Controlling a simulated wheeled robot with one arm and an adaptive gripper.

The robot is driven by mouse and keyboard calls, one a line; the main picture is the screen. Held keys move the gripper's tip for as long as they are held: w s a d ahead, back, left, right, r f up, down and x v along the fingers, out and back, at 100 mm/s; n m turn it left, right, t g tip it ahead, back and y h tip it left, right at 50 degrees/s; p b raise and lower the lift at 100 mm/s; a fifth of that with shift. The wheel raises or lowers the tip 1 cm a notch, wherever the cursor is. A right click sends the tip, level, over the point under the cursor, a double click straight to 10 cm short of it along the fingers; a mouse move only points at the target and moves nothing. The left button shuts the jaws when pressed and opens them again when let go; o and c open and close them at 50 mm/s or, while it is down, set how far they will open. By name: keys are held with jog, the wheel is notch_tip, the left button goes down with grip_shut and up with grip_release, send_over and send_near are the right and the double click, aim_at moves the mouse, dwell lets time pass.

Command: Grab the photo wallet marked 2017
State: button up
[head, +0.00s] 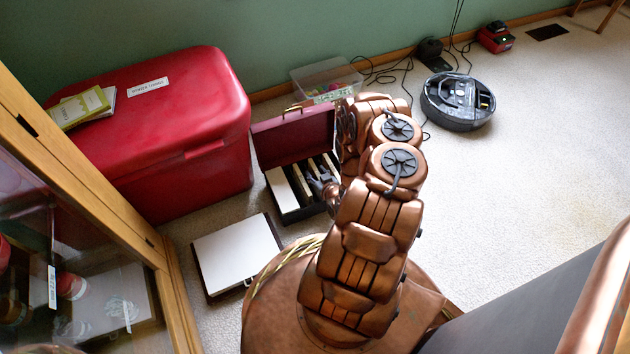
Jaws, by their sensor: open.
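An open maroon case (292,138) stands on the carpet with its lid raised. Several narrow upright items (300,183), which look like photo wallets, stand in a row in its dark lower part. I cannot read any year on them, so I cannot tell which one is marked 2017. My gripper (322,184) is low over the right part of the case, its dark fingers among or just above the row. It is open. My copper arm hides the right end of the case, and I cannot tell whether the fingers touch a wallet.
A red chest (200,150) stands behind left with booklets (82,106) on top. A white-topped flat album or box (237,252) lies in front of the case. A clear bin (328,78), cables and a robot vacuum (458,100) are behind. A glass-doored cabinet (95,180) is left. Carpet right is clear.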

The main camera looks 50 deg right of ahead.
jog(key=shift+s+d, duration=0.1)
jog(key=shift+d, duration=0.1)
grip_shut()
dwell(0.3)
